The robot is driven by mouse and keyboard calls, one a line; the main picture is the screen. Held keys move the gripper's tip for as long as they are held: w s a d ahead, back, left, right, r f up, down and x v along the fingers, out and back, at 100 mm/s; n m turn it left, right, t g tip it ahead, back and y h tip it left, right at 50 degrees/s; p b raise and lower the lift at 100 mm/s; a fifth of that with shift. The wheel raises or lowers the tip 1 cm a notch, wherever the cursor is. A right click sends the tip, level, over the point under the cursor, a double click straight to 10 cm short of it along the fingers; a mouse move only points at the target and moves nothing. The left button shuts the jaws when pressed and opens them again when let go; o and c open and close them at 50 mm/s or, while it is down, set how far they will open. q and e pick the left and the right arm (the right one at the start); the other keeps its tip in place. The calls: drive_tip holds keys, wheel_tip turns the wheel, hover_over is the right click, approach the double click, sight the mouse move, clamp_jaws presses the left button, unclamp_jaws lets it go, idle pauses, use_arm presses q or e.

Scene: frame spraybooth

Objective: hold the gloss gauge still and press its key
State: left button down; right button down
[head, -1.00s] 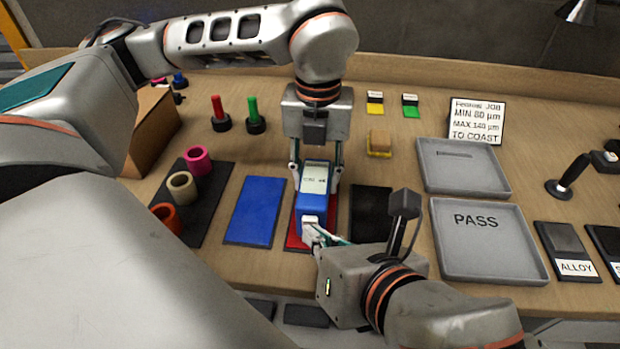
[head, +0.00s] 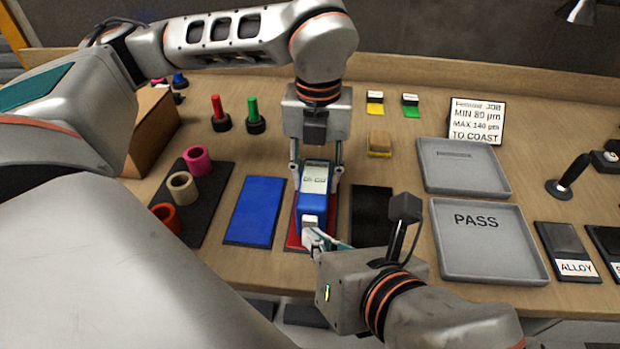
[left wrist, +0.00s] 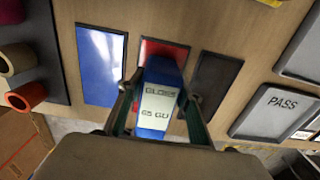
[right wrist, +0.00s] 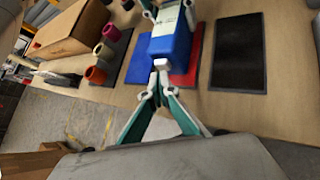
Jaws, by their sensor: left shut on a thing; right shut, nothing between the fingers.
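The gloss gauge (head: 313,201) is a blue box with a pale display, standing on the red panel (head: 297,232). In the left wrist view its display (left wrist: 157,108) reads "GLOSS" and "65 GU". My left gripper (head: 316,178) is shut on the gauge from above, one finger on each side. A small pale key (right wrist: 160,64) sits at the gauge's near end. My right gripper (head: 314,238) is shut and empty, its fingertips at the key. Whether they touch it or stop just short, I cannot tell.
A blue panel (head: 256,210) lies left of the gauge and a black panel (head: 371,205) right of it. A grey tray marked PASS (head: 490,265) stands further right. Coloured rings lie on a dark mat (head: 205,215) at left.

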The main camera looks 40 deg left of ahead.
use_arm(q)
drive_tip(key=shift+f, duration=0.1)
use_arm(e)
drive_tip(key=shift+s+d, duration=0.5)
drive_tip(key=shift+s, duration=0.3)
drive_tip(key=shift+s+d, duration=0.5)
drive_tip(key=shift+s, duration=0.25)
use_arm(q)
drive_tip(key=c, duration=1.3)
unclamp_jaws()
wheel_tip(320, 180, up, 12)
drive_tip(key=shift+r, duration=0.1)
